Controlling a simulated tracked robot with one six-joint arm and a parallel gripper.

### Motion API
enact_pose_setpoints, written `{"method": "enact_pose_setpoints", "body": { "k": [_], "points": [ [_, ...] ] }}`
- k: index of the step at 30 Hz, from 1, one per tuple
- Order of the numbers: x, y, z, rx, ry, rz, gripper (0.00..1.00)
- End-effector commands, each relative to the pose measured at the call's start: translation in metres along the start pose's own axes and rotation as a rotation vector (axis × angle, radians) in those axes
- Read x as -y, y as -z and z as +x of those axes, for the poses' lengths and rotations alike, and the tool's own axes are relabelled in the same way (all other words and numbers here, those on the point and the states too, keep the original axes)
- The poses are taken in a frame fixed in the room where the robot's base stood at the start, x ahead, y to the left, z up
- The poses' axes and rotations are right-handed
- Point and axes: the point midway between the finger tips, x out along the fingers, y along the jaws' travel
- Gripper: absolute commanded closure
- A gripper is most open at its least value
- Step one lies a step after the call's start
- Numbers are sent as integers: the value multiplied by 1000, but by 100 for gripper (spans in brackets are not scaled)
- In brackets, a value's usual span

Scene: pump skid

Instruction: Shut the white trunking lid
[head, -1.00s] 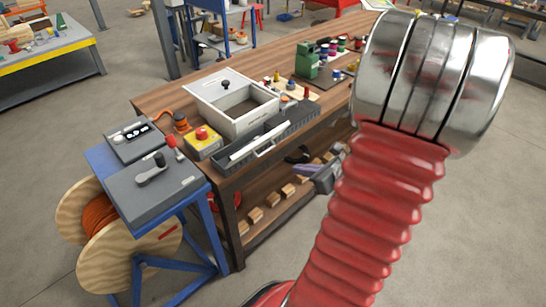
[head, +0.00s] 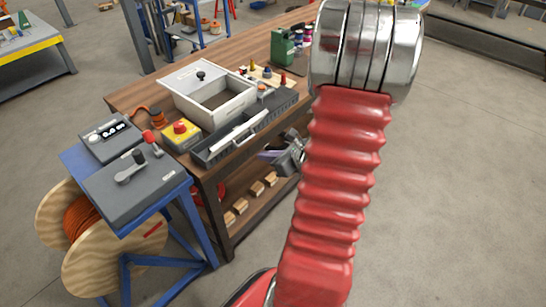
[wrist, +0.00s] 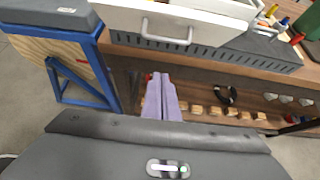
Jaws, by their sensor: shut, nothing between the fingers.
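The white trunking lid (head: 238,133) shows in the head view as a narrow pale strip at the grey slotted trunking (head: 200,157) along the bench's front edge. In the wrist view a white panel with a bar handle (wrist: 168,33), which looks like the lid, slants across the slotted trunking (wrist: 270,58). It stands raised there; its hinge is not clear. My gripper (head: 264,154) is in front of the bench, below the trunking's level and apart from the lid. In the wrist view its lilac fingers (wrist: 160,80) are shut and empty, pointing toward the bench.
A white box with a black knob (head: 201,76) stands behind the trunking. A yellow box with a red button (head: 181,133) is left of it. A blue stand (head: 205,232) with grey boxes and a cable reel is at left. Wooden blocks lie on the lower shelf. Floor at right is clear.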

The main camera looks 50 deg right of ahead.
Motion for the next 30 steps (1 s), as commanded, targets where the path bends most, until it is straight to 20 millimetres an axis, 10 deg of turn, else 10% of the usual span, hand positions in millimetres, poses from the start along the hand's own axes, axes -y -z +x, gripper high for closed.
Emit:
{"method": "enact_pose_setpoints", "body": {
  "k": [30],
  "points": [
    [-3, -39, 33, -1, 0, 0, 100]
  ]
}}
